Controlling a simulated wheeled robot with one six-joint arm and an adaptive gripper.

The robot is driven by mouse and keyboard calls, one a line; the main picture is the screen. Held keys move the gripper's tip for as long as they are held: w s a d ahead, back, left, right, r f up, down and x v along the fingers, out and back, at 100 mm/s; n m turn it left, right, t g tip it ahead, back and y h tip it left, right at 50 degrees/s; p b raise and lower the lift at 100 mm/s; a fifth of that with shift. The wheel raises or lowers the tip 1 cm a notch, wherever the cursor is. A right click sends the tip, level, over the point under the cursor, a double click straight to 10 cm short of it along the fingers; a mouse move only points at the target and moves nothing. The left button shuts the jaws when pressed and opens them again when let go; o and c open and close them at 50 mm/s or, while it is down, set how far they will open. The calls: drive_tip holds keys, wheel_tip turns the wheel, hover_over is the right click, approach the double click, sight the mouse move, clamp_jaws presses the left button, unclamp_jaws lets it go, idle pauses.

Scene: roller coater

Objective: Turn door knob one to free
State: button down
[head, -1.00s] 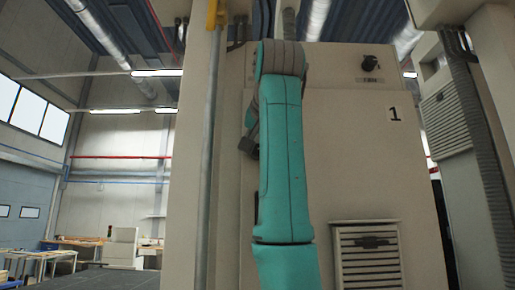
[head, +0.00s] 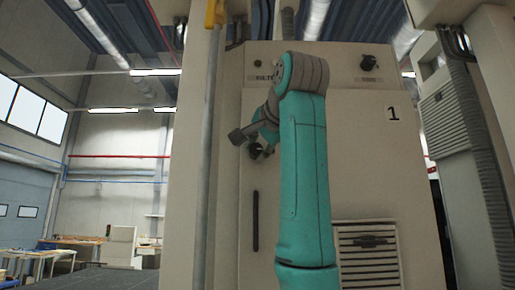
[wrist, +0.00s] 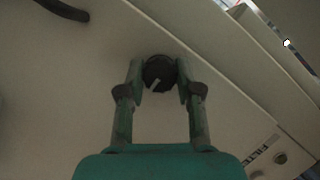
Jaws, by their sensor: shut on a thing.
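The pointer mark slants toward the lower left there. In the head view the knob shows as a small dark shape (head: 256,151) beside my wrist, at the left side of the door. My arm partly hides the gripper there.
A long dark door handle (head: 255,221) is below the knob. Another black knob (head: 368,62) is on the panel above the door. A vent grille (head: 368,255) is low on the door. A vertical pipe (head: 209,150) stands left of the cabinet.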

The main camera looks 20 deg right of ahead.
drive_tip(key=c, duration=0.8)
unclamp_jaws()
drive_tip(key=shift+o, duration=0.2)
wheel_tip(320, 180, up, 10)
